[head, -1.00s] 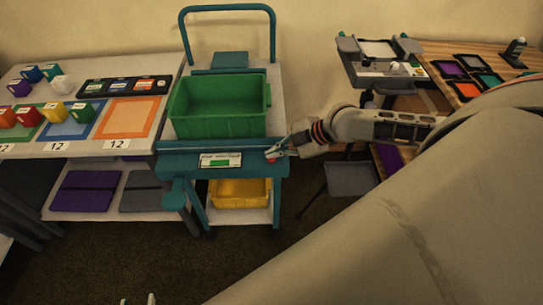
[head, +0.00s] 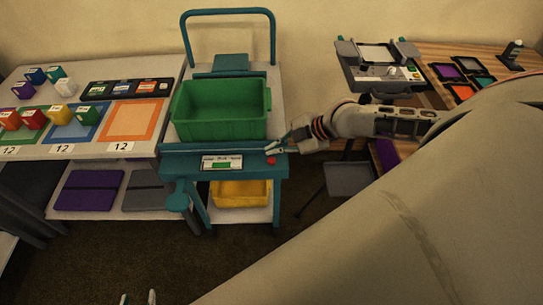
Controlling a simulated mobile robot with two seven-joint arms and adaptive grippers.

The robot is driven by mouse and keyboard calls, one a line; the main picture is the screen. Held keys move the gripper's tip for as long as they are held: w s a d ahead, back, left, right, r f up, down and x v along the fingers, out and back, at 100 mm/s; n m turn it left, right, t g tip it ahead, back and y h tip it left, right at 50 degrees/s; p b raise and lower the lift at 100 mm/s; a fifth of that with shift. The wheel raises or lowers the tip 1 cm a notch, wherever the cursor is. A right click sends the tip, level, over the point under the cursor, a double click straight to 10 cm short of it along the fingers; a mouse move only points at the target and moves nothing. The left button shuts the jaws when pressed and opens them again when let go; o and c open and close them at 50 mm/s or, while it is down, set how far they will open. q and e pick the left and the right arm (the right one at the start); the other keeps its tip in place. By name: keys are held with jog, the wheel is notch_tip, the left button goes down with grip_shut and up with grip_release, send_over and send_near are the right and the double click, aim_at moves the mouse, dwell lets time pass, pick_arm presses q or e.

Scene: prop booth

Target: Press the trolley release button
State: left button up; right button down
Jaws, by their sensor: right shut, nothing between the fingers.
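The teal trolley (head: 180,165) stands in the middle, with a green bin (head: 225,128) on its top. On its front panel is a small display (head: 222,163) with a green field. Right of the display is a red button (head: 271,161), in clear view. My right gripper (head: 271,149) is shut and empty. Its tips are just behind and above the button in the picture; I see a small gap between them.
A yellow bin (head: 240,193) sits on the trolley's lower shelf. A table with coloured blocks and mats (head: 128,121) is on the left. A wooden table (head: 435,55) with a grey device (head: 380,70) is on the right. My right arm covers the lower right.

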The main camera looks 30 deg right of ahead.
aim_at(274, 160)
jog(key=shift+r+p, duration=0.35)
jog(key=shift+r, duration=1.35)
pick_arm(q)
jog(key=shift+r, duration=0.4)
jog(key=shift+s, duration=0.1)
pick_arm(e)
jog(key=a+f+m, duration=0.1)
jog(key=a+f, duration=0.1)
jog(key=s+a+f+m+t, duration=0.1)
jog(key=a+f, duration=0.1)
jog(key=a+f+m, duration=0.1)
jog(key=a+f, duration=0.1)
jog(key=shift+s+a+y, duration=0.3)
jog(key=shift+s, duration=0.05)
pick_arm(q)
jog(key=a+f, duration=0.1)
jog(key=s+a+f, duration=0.1)
jog(key=f, duration=0.1)
jog(key=shift+s+y, duration=0.1)
jog(key=shift+y, duration=0.3)
pick_arm(e)
jog(key=s+a+f+m+t+h, duration=0.2)
jog(key=s+a+f+m+h, duration=0.1)
jog(key=s+f+m, duration=0.7)
jog(key=s+f+h, duration=0.1)
jog(key=s+f, duration=0.2)
jog(key=s, duration=0.1)
jog(key=shift+h, duration=0.3)
